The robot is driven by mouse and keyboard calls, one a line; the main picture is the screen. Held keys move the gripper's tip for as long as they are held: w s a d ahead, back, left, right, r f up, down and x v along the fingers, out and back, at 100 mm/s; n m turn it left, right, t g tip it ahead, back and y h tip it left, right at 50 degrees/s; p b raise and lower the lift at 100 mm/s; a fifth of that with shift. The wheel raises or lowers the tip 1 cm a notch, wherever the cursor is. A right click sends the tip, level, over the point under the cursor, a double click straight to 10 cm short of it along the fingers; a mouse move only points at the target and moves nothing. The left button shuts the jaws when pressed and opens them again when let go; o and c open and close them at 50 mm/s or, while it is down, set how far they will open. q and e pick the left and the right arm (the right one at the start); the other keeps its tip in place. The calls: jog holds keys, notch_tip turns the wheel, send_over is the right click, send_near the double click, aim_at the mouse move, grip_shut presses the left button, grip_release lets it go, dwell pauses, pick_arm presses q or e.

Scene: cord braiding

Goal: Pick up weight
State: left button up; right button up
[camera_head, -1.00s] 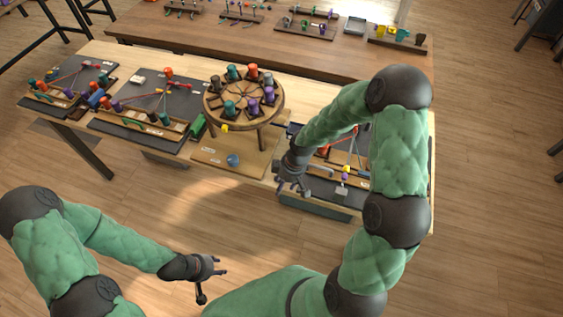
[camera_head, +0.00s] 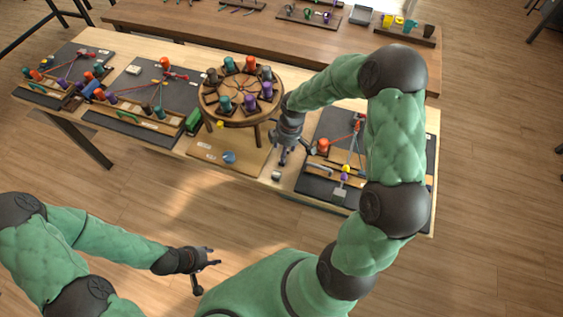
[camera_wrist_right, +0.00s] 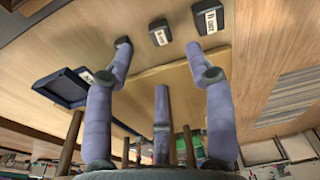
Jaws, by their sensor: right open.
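My right gripper (camera_head: 296,152) is open and empty above the light wood table, between the round stand and the right-hand board. In the right wrist view its spread fingers (camera_wrist_right: 160,62) have nothing between them. A small dark labelled block (camera_wrist_right: 160,33) lies beyond the fingertips, with a second labelled block (camera_wrist_right: 208,17) to its right. I cannot tell for certain which is the weight. A small grey piece (camera_head: 276,176) sits near the table's front edge in the head view, just below the gripper. My left gripper (camera_head: 207,269) is open and empty in front of the table.
The round wooden stand (camera_head: 240,118) with several coloured bobbins is close to the left of my right gripper. A blue ball-like piece (camera_head: 229,157) lies on a light board below it. The right-hand dark board (camera_head: 320,187) carries cords and pegs. A dark tray (camera_wrist_right: 62,85) is beside the fingers.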

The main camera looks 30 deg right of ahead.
jog(key=shift+f, duration=0.8)
jog(key=f, duration=0.1)
jog(key=f+b, duration=0.1)
jog(key=f, duration=0.2)
jog(key=shift+a+b, duration=0.25)
jog(key=shift+b, duration=0.05)
jog(key=shift+f, duration=0.5)
grip_shut()
